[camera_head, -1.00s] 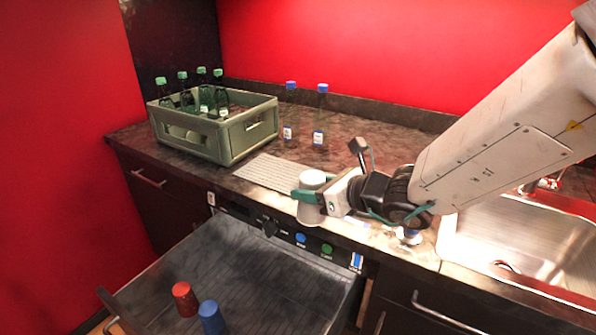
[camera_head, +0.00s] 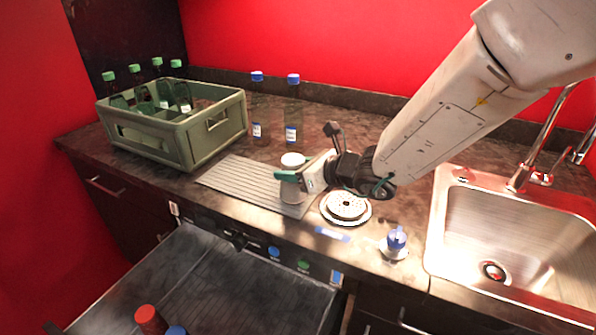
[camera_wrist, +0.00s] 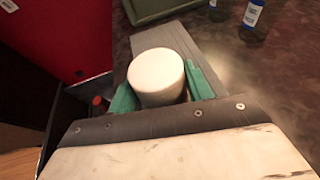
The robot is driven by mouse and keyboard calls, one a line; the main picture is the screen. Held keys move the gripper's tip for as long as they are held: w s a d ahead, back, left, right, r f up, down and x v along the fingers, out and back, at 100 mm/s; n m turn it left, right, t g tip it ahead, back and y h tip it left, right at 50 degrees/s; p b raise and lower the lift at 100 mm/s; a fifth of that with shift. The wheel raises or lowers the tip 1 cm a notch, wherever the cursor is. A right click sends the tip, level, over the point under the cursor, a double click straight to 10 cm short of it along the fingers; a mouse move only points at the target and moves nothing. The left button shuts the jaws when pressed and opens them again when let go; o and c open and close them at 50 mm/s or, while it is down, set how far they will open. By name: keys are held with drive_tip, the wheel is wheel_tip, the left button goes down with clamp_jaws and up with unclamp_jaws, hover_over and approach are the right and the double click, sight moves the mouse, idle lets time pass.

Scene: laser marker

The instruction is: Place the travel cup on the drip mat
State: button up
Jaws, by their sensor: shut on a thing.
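The travel cup (camera_head: 292,190), grey with a white lid, is upright between the fingers of my gripper (camera_head: 287,176). My gripper is shut on it. In the wrist view the white lid (camera_wrist: 157,76) sits between the two green fingers (camera_wrist: 160,90). The drip mat (camera_head: 238,183) is a grey ribbed sheet on the counter. The cup is over the mat's right end; I cannot tell whether its base touches the mat. The mat also shows behind the cup in the wrist view (camera_wrist: 180,42).
A green crate (camera_head: 215,142) of green-capped bottles stands behind the mat at left. Two blue-capped bottles (camera_head: 257,110) stand behind it. A round white-topped disc (camera_head: 346,206), a small blue-topped item (camera_head: 396,240) and the sink (camera_head: 480,215) lie to the right. An open drawer (camera_head: 215,285) is below.

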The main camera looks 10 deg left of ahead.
drive_tip(key=shift+f, duration=0.9)
drive_tip(key=o, duration=1.1)
drive_tip(key=shift+f, duration=0.1)
drive_tip(key=shift+c, duration=0.2)
drive_tip(key=shift+r, duration=0.2)
drive_tip(key=v, duration=1.2)
